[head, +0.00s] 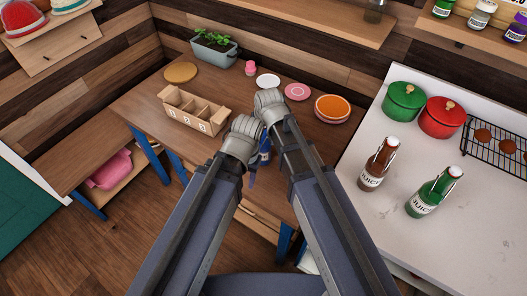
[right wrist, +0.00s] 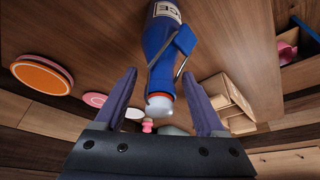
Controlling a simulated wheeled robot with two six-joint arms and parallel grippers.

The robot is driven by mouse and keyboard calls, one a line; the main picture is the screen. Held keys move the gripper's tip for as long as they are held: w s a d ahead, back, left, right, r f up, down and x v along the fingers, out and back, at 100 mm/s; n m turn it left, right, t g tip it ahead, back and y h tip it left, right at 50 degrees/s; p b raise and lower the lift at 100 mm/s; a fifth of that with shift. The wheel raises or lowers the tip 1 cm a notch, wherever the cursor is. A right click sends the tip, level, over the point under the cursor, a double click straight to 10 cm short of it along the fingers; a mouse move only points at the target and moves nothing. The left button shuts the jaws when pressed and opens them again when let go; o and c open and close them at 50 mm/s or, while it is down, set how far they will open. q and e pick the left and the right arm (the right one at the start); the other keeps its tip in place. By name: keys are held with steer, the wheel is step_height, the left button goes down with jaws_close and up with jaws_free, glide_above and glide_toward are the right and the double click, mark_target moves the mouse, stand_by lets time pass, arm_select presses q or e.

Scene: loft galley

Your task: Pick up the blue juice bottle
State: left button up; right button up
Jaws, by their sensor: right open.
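The blue juice bottle (right wrist: 158,35) stands on the wooden table, with a white label, a wire clasp and a pale cap. In the right wrist view its neck and cap lie between the two fingers of my right gripper (right wrist: 160,74), with a gap on each side. That gripper is open and holds nothing. In the head view the bottle (head: 265,150) shows only as a small blue part between my two arms. My left arm ends just left of it; its fingers are not clearly visible, so its jaw state is unclear.
A wooden divided box (head: 194,111), a planter (head: 213,51), a pink plate (head: 297,91) and an orange-topped plate stack (head: 332,108) share the table. The white counter (head: 455,235) at right holds a brown bottle (head: 378,165), a green bottle (head: 432,193) and two pots.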

steer(key=shift+b+x, duration=0.4)
steer(key=shift+x, duration=0.5)
steer(key=shift+s+r, duration=0.1)
steer(key=shift+c, duration=0.4)
jaws_close()
steer(key=shift+s, duration=0.1)
